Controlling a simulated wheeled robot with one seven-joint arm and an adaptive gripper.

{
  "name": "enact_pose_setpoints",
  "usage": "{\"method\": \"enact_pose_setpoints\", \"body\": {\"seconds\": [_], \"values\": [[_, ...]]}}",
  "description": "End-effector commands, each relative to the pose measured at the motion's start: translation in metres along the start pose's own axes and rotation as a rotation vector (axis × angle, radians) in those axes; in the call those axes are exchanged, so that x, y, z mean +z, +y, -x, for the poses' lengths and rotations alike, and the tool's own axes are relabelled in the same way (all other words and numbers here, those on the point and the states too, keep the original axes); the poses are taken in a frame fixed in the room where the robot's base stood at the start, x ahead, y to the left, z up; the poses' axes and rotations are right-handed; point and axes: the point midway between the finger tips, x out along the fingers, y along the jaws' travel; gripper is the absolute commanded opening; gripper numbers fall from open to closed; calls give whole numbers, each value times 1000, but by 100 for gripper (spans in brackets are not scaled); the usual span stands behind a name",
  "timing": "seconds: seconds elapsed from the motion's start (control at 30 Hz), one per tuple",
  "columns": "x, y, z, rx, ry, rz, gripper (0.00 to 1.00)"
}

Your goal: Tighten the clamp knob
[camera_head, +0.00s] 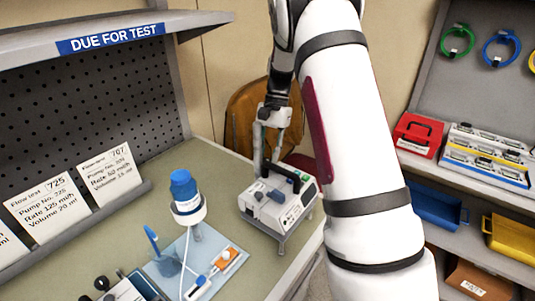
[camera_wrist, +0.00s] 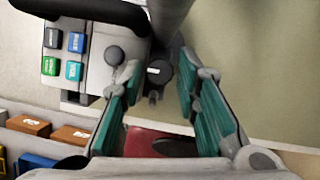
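The white pump (camera_head: 278,207) stands on a small stand at the bench's right edge in the head view, with my gripper (camera_head: 270,150) pointing down over its back. In the wrist view the pump's light face (camera_wrist: 98,72) is at upper left. A dark round knob with a white mark (camera_wrist: 158,71), apparently the clamp knob, is beside a dark pole (camera_wrist: 171,14). My gripper (camera_wrist: 158,76) is open, with one teal-padded finger on each side of the dark knob. Gaps show between pads and knob; I cannot tell the depth between them. A grey ball-ended lever (camera_wrist: 114,56) is close to the left fingertip.
On the bench (camera_head: 140,205) are a blue-capped bottle (camera_head: 184,190) and a pale blue tray (camera_head: 215,263) left of the pump. A brown chair (camera_head: 245,115) is behind. Shelves at right hold a red box (camera_head: 418,135) and a blue bin (camera_head: 437,207).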

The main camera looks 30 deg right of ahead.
Motion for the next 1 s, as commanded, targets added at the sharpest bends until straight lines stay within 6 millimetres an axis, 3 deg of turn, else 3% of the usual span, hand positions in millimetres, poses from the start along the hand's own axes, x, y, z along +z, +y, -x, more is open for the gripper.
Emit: {"method": "enact_pose_setpoints", "body": {"seconds": [0.03,0.1,0.13,0.57,1.0], "values": [[0,0,0,0,0,0,18],[0,0,0,0,0,0,2],[0,0,0,0,0,0,0],[0,1,0,-27,0,-67,0],[1,4,0,-152,0,-366,0]]}}
